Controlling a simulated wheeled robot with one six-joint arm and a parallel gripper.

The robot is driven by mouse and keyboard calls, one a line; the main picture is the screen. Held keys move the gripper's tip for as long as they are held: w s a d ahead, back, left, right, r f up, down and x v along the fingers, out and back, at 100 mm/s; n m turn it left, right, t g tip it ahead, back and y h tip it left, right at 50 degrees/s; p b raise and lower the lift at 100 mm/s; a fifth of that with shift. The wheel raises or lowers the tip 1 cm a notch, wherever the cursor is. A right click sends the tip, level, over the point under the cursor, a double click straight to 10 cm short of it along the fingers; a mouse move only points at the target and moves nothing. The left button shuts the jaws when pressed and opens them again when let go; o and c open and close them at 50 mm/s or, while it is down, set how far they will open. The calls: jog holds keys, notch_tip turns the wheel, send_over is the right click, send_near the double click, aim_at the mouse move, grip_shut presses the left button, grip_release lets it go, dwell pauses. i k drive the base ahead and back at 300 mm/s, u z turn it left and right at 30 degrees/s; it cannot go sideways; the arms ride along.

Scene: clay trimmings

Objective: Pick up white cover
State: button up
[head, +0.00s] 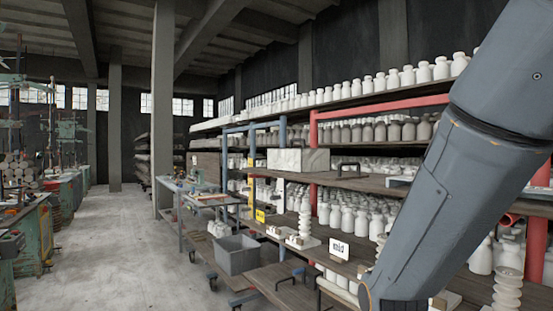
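No thing in view is clearly the white cover. A pale, box-like white block (298,159) with grey marking sits on the middle shelf, left of the arm. A flat whitish piece (399,181) lies on the same shelf farther right, partly hidden by my arm. I cannot tell whether either is the cover. My grey arm (450,170) crosses the right side of the head view, from top right to bottom centre. My gripper is not in view, so its state does not show.
Long wooden shelves (350,182) with red and blue posts hold many white bottle-like pieces. A grey bin (237,254) stands on a low wheeled cart. A small white sign (338,249) stands on the lower shelf. Green machines (35,235) line the left. The pale floor (110,240) between is clear.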

aim_at(303, 160)
jog(key=u, duration=0.25)
jog(key=k, duration=0.4)
jog(key=u, duration=1.05)
jog(key=k, duration=0.95)
jog(key=u, duration=0.6)
jog(key=i, duration=1.4)
jog(key=z, duration=0.25)
jog(key=i, duration=1.85)
jog(key=z, duration=0.65)
jog(key=i, duration=1.6)
jog(key=z, duration=1.55)
jog(key=i, duration=0.95)
jog(key=z, duration=1)
